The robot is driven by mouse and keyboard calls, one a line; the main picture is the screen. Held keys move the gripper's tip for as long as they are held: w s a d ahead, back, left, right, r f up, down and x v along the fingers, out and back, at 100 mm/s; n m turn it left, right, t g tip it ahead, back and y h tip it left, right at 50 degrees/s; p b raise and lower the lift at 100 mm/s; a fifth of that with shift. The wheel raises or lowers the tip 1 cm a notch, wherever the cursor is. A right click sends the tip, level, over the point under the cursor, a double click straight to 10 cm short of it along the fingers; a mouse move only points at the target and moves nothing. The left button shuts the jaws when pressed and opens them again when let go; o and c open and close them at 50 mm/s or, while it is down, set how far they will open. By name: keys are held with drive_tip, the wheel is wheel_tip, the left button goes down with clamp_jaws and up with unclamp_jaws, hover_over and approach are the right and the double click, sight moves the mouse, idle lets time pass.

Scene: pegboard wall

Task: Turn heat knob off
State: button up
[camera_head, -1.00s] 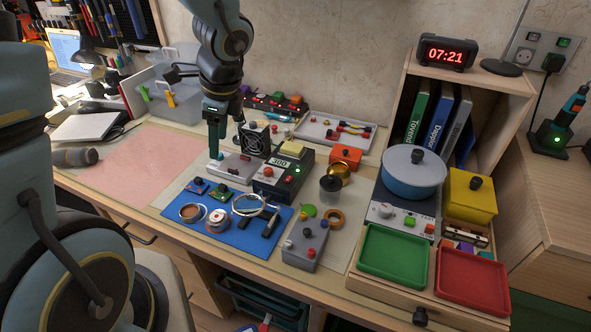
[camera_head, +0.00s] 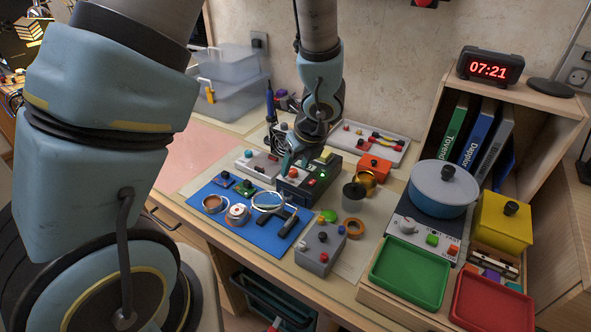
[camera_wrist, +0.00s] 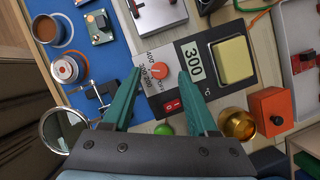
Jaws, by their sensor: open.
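The orange-red heat knob (camera_wrist: 158,70) sits on a light dial plate with printed numbers on the dark control station (camera_wrist: 268,62). Beside it are a display reading 300 (camera_wrist: 194,62) and a red rocker switch (camera_wrist: 172,105). My gripper (camera_wrist: 159,72) is open, with one teal finger on each side of the knob in the wrist view. Whether the fingers touch the knob cannot be told. A green light (camera_head: 323,176) shows on the station.
A yellow sponge (camera_wrist: 232,60) sits on the station. A brass pot (camera_wrist: 237,124) and an orange box (camera_wrist: 271,110) stand to its right. A blue mat (camera_head: 232,227) with small parts lies in front. A grey button box (camera_head: 320,248) is at the front right.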

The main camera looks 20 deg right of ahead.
drive_tip(key=shift+w+f, duration=0.25)
drive_tip(key=shift+f, duration=0.3)
drive_tip(key=shift+a, duration=0.1)
clamp_jaws()
